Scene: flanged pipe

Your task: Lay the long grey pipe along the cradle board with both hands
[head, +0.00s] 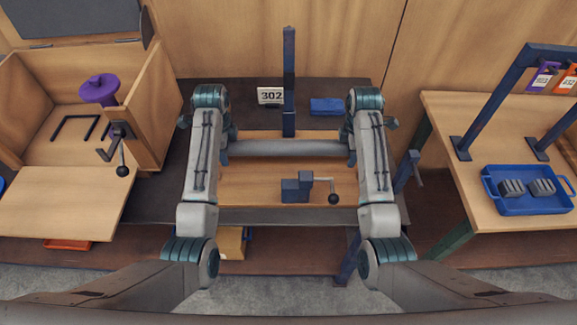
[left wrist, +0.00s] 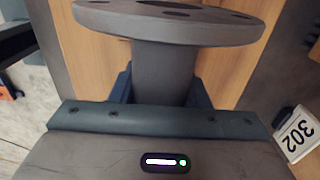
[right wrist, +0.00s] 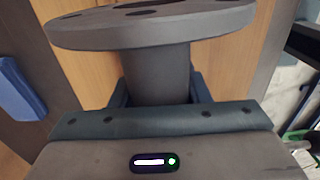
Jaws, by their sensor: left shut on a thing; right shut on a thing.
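The long grey pipe (head: 288,148) lies crosswise over the light wooden cradle board (head: 250,190) in the head view. My left gripper (head: 226,156) is shut on its left end and my right gripper (head: 352,154) on its right end. In the left wrist view the pipe's neck (left wrist: 165,70) sits between the fingers, just behind a round flange with bolt holes. The right wrist view shows the same at the other neck (right wrist: 157,72). The pipe looks level. I cannot tell whether it touches the board or hangs above it.
A blue clamp block (head: 295,189) with a black-knobbed handle is on the board in front of the pipe. A dark blue post (head: 289,80) stands behind, between a 302 sign (head: 271,96) and a blue block (head: 326,106). A blue tray (head: 527,205) is on the right table.

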